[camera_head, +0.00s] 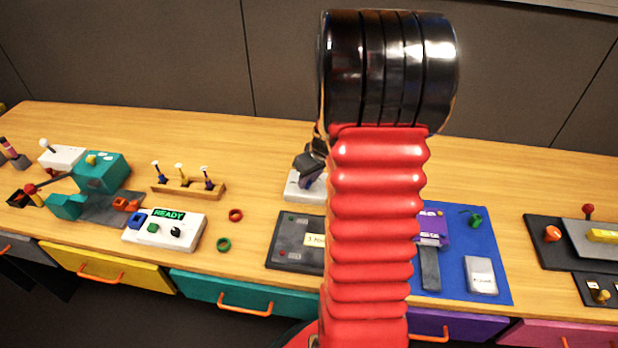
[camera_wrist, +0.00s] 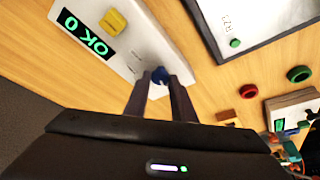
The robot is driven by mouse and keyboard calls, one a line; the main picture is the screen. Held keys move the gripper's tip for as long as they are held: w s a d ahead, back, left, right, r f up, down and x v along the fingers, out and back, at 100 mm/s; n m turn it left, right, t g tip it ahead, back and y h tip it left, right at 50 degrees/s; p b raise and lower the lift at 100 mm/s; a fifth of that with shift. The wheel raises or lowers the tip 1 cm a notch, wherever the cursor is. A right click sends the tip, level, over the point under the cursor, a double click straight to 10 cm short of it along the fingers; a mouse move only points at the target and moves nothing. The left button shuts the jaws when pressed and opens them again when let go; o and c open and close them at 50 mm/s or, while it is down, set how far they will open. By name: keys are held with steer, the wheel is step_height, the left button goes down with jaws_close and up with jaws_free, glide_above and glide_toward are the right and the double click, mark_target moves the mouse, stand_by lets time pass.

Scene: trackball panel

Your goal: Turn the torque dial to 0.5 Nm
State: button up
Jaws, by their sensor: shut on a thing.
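A white panel (camera_wrist: 130,42) with a lit green display (camera_wrist: 83,32), which shows "OK" and a "0" at an angle, fills the upper left of the wrist view. A yellow knob (camera_wrist: 113,21) sits on it beside the display. A blue knob (camera_wrist: 159,75) is at the panel's near edge. My gripper (camera_wrist: 160,82) is shut on the blue knob, one finger on each side. No torque label or scale is readable. In the head view the white panel (camera_head: 297,187) is mostly hidden behind my red arm, with my dark gripper (camera_head: 312,172) over it.
A white control box (camera_head: 165,229) reading READY stands to the left, with a red ring (camera_head: 236,215) and a green ring (camera_head: 224,245) nearby. A dark grey panel (camera_head: 290,250) lies in front. A blue mat (camera_head: 455,283) lies right of my arm. Bare table separates these.

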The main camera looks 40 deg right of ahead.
steer(key=shift+a+m+h, duration=0.1)
steer(key=shift+m+h, duration=0.3)
steer(key=shift+m, duration=0.7)
steer(key=shift+w+a+m+g+h, duration=0.1)
steer(key=shift+m+g+h, duration=0.25)
steer(key=shift+m, duration=0.65)
steer(key=shift+a+m+g+h, duration=0.1)
steer(key=shift+m+g+h, duration=0.25)
steer(key=shift+m, duration=0.95)
steer(key=shift+w+a+m, duration=0.1)
steer(key=shift+m, duration=0.4)
steer(key=o, duration=1.1)
steer(key=shift+c, duration=0.2)
steer(key=v, duration=1.3)
steer(key=shift+a+r, duration=0.2)
steer(key=shift+a, duration=0.15)
